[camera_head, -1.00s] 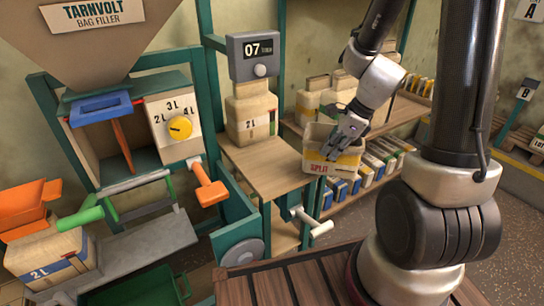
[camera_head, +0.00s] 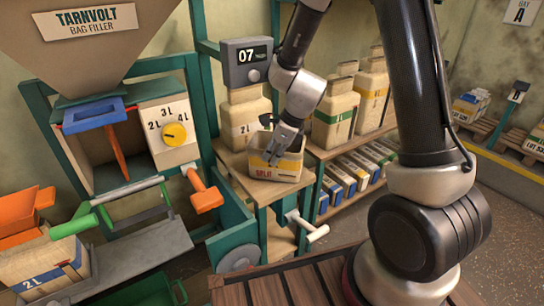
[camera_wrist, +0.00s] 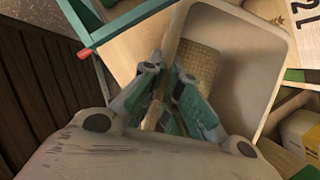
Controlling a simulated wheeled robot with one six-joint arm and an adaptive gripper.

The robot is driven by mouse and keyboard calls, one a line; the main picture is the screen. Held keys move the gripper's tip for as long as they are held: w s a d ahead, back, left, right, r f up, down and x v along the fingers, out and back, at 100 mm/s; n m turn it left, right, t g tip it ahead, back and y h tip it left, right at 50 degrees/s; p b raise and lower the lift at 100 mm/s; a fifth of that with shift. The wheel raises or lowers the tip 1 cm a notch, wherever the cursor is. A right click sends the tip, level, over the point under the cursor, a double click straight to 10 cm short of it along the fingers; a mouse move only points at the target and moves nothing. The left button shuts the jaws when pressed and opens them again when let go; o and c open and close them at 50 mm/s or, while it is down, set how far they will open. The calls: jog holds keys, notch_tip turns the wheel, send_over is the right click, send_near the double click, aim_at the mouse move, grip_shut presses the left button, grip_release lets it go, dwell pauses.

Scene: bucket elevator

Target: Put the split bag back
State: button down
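The split bag (camera_head: 276,165) is an open-topped, cream, box-like bag with a yellow band and the red word SPLIT. In the head view it is upright at the small wooden table (camera_head: 245,186), in front of the bag under the 07 display. I cannot tell whether it rests on the table or is just above it. My gripper (camera_head: 274,152) points down at it, fingers closed on its near wall. In the wrist view my gripper (camera_wrist: 166,85) straddles the rim of the split bag (camera_wrist: 275,70); the bag's inside looks empty, with a woven patch at the bottom.
A closed 2L bag (camera_head: 245,120) stands close behind. Shelves at right hold tall bags (camera_head: 334,120) and a row of small packs (camera_head: 342,182). A white-handled lever (camera_head: 308,229) juts below the table. The filler's orange handle (camera_head: 204,194) is at left.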

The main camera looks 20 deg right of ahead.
jog(key=shift+f, duration=0.2)
jog(key=c, duration=1.6)
grip_release()
jog(key=shift+c, duration=0.2)
jog(key=v, duration=1.2)
jog(key=shift+s+d+r, duration=0.1)
jog(key=shift+r, duration=0.1)
jog(key=s+d+r+n+h, duration=0.1)
jog(key=s+d+r+n, duration=0.3)
jog(key=s+n, duration=0.3)
jog(key=s+d+r+n+t+h, duration=0.1)
jog(key=s+d+r+n, duration=0.3)
jog(key=s+n, duration=0.3)
jog(key=s+d+r+n+t+h, duration=0.1)
jog(key=s+d+r+n, duration=0.3)
jog(key=s+n, duration=0.4)
jog(key=shift+d+r+n+h, duration=0.2)
jog(key=shift+d+n+h, duration=0.3)
jog(key=shift+d+n, duration=0.3)
jog(key=shift+w, duration=0.1)
